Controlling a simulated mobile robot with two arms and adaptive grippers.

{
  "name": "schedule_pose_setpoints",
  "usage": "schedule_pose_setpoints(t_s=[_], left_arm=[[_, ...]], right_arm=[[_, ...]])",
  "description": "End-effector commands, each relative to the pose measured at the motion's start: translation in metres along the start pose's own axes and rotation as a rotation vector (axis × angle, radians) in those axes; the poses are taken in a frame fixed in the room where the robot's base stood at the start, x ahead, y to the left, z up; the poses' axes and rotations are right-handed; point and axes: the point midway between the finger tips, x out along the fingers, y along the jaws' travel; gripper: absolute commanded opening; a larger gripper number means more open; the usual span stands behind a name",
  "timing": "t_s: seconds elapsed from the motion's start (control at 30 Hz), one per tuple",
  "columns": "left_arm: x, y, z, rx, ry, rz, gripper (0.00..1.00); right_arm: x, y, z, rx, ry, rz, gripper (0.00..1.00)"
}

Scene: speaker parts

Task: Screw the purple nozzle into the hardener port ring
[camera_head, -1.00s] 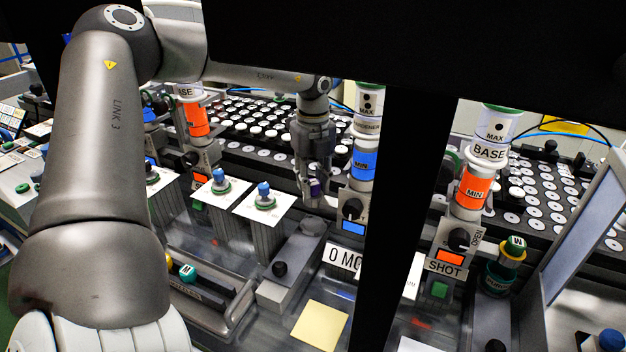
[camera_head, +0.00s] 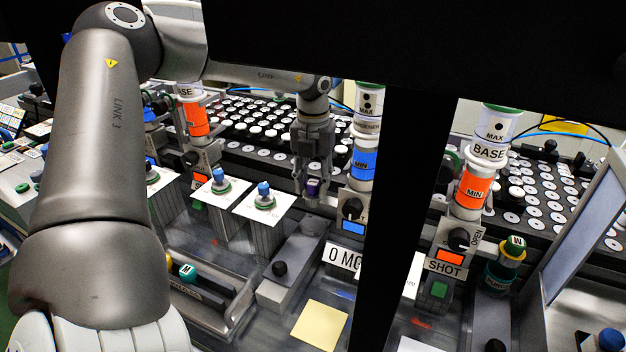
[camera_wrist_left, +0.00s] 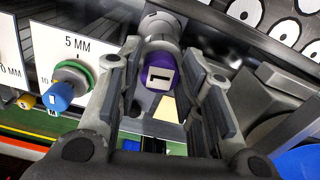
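The purple nozzle (camera_head: 313,187) shows below my left gripper (camera_head: 313,172) in the head view, left of the hardener column (camera_head: 362,162). In the left wrist view the purple nozzle (camera_wrist_left: 162,76) bears a white label with a dark mark and meets a grey cylinder (camera_wrist_left: 158,26). The fingers of my left gripper (camera_wrist_left: 164,65) stand apart on both sides of it, with gaps visible. I cannot make out the hardener port ring or whether the nozzle is seated in it. My right gripper is not in view.
The hardener control knob (camera_head: 352,209) is close to the right of the left gripper. White cards with blue-topped fittings (camera_head: 264,195) stand to its left. A black post (camera_head: 405,220) hides part of the bench. A yellow sheet (camera_head: 320,324) lies in front.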

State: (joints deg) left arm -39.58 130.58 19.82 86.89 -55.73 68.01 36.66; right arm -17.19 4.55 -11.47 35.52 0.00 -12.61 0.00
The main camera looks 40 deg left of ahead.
Motion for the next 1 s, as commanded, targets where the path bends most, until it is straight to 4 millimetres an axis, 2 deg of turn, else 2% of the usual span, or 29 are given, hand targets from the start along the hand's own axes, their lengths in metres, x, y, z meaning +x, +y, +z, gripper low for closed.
schedule_pose_setpoints(t_s=[0.37, 1.0], left_arm=[[-0.0003, 0.0001, -0.0001, -0.048, 0.0, 0.002, 0.39], [-0.0002, 0.0002, 0.0, -0.95, -0.002, 0.002, 0.39]], right_arm=[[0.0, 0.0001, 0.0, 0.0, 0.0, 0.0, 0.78], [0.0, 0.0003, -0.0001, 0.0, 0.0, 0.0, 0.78]])
